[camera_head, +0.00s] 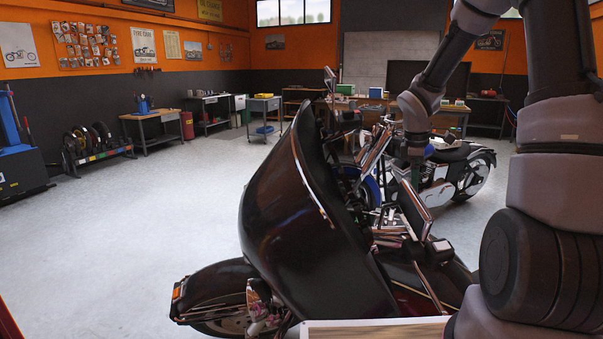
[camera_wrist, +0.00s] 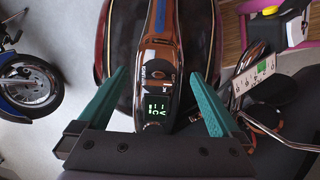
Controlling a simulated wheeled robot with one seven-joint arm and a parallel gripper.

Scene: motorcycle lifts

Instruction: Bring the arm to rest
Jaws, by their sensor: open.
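My gripper (camera_wrist: 160,100) is open in the wrist view, its two teal fingers spread wide with nothing held between them. Beneath it is a dark motorcycle, with its tank console and a small lit display (camera_wrist: 158,107) showing between the fingers. In the head view my arm reaches in from the right and bends down over the black motorcycle (camera_head: 300,220). The gripper end is mostly hidden there behind the motorcycle's fairing and handlebar parts. I cannot tell whether the fingers touch the motorcycle.
A second motorcycle (camera_head: 462,170) stands behind. A wheel rack (camera_head: 98,155), workbench (camera_head: 152,118) and grey cart (camera_head: 264,105) stand towards the back wall. A wooden-topped surface with a white edge (camera_head: 375,328) is at the bottom. The floor (camera_head: 130,220) at left is clear.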

